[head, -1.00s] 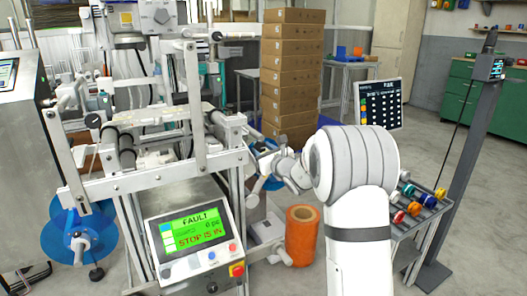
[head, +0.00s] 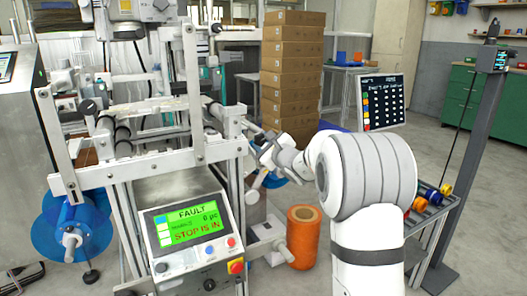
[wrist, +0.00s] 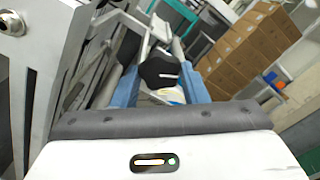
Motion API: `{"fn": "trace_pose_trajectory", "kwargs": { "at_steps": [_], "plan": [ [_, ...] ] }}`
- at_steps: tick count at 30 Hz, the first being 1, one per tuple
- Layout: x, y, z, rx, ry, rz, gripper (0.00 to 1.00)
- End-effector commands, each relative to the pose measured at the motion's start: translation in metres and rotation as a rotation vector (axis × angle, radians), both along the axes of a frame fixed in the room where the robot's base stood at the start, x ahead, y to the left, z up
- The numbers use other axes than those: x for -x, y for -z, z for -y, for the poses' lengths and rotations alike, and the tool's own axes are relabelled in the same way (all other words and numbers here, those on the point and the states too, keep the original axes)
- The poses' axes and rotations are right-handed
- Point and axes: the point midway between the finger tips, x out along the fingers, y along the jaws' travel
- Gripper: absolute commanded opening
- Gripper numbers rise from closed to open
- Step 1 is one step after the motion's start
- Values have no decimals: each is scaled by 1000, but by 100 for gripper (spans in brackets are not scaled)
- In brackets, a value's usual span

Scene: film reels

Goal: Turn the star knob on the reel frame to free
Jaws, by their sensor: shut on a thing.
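The black star knob (wrist: 160,72) shows between the two blue fingers of my gripper (wrist: 158,88) in the wrist view. A white line marks its dark face. The fingers are shut on the knob, one on each side. In the head view my gripper (head: 264,146) reaches the right side of the metal reel frame (head: 150,168). There the knob is too small and covered to make out, and I cannot read its setting.
The machine's panel (head: 190,228) shows FAULT and STOP IS IN. An orange roll (head: 303,238) stands on the floor below my arm. Stacked cartons (head: 290,75) stand behind. A blue reel (head: 75,230) is at the left, a cart with coloured spools (head: 432,200) at the right.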

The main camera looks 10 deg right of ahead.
Motion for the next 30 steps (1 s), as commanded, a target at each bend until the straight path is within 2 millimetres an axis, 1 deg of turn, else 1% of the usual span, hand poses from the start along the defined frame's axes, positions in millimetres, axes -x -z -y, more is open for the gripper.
{"fn": "trace_pose_trajectory", "kwargs": {
  "at_steps": [1, 21, 30],
  "plan": [
    [0, 2, 0, 43, -2, 13, 17],
    [0, 0, 0, 646, 0, 206, 17],
    [0, 0, 0, 876, -1, 281, 17]
  ]
}}
